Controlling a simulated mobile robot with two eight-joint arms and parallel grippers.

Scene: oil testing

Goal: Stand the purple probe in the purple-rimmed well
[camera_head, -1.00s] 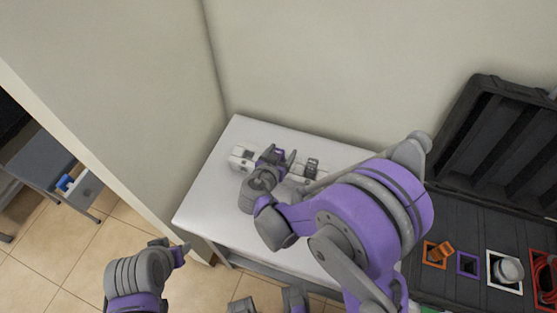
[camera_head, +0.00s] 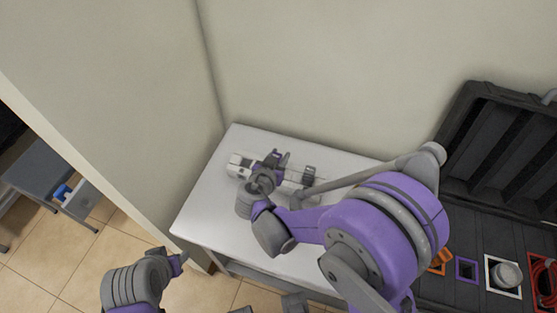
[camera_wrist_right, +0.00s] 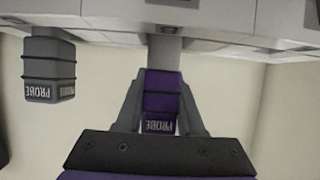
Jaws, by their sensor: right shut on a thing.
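The purple probe (camera_wrist_right: 161,100), marked PROBE, is between the fingers of my right gripper (camera_wrist_right: 158,110) in the right wrist view. The fingers are shut on it. A grey neck joins its end towards the white device (camera_wrist_right: 210,22); I cannot tell if it is still seated there. In the head view my right gripper (camera_head: 274,161) is at the white device (camera_head: 240,163) on the white table, and hides the probe. The purple-rimmed well (camera_head: 466,269) is empty in the black case at the right. My left gripper (camera_head: 179,258) is low at the left; its jaw state is unclear.
A grey probe (camera_wrist_right: 48,65) hangs from the device beside the purple one. The black case (camera_head: 450,295) also holds an orange item (camera_head: 441,257), a white-rimmed well (camera_head: 491,286) with a light round item, and a red-rimmed well (camera_head: 536,262). The white table (camera_head: 207,215) is bare in front.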

